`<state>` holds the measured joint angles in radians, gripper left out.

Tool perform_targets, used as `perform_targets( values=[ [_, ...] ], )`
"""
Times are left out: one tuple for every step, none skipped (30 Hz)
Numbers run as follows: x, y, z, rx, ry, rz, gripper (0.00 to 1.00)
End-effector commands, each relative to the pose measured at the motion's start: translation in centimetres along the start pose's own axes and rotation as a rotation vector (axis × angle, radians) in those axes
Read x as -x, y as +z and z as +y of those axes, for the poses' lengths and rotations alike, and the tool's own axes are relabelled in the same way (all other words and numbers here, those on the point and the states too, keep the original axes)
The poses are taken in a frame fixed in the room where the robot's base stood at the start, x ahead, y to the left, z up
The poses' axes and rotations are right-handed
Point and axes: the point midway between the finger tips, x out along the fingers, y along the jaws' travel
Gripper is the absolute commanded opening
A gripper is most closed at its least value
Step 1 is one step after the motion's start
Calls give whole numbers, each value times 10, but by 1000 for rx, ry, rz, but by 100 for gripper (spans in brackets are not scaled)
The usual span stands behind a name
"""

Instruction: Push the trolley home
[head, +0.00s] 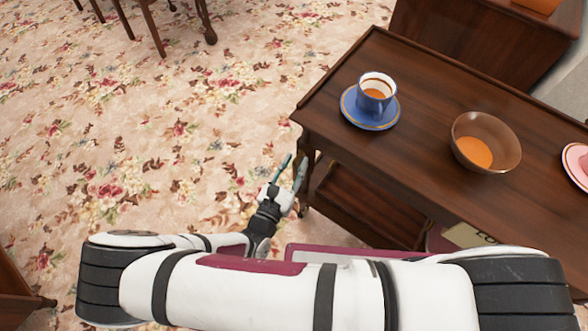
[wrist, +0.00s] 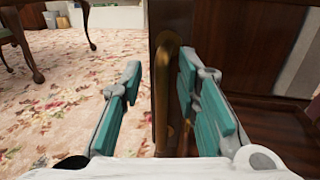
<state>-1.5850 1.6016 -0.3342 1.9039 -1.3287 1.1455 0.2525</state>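The dark wooden trolley (head: 430,92) stands at the right of the head view, with a raised rim and a lower shelf. My gripper (head: 292,168) is beside its near left corner, below the top. In the wrist view, a brass handle (wrist: 163,75) on a dark upright of the trolley (wrist: 157,20) stands between the teal finger pads of my gripper (wrist: 160,100). The fingers are open, with a clear gap on the left side and the right finger close to the handle. Whether that finger touches it, I cannot tell. My arm hides the trolley's front lower part.
The trolley carries a blue cup (head: 376,92) on a blue saucer (head: 350,110), a brown bowl (head: 486,142) and a pink plate (head: 577,166). A dark wooden cabinet (head: 480,35) stands behind it. The floral carpet (head: 170,130) is clear at left; chair legs (head: 155,30) show at the top left.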

Motion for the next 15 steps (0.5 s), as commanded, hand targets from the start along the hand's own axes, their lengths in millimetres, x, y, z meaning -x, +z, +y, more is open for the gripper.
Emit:
perform_targets(
  values=[
    [0, 11, 1, -3, -1, 0, 30],
    [0, 17, 0, -2, -1, 0, 30],
    [1, 24, 1, -3, -1, 1, 30],
    [1, 30, 0, -1, 0, 1, 30],
    [1, 34, 1, -2, 0, 2, 30],
    [1, 41, 0, -1, -1, 2, 30],
    [1, 45, 0, -1, -1, 2, 30],
    [1, 49, 0, -2, -1, 2, 30],
    [1, 53, 0, -1, -1, 2, 30],
    [1, 56, 0, -1, -1, 2, 30],
    [1, 59, 0, -1, 0, 3, 30],
    [1, 61, 0, 0, 0, 2, 30],
    [1, 63, 0, 0, 0, 2, 30],
    [1, 64, 0, 1, 0, 2, 30],
    [1, 65, 0, 1, 0, 2, 30]
  ],
)
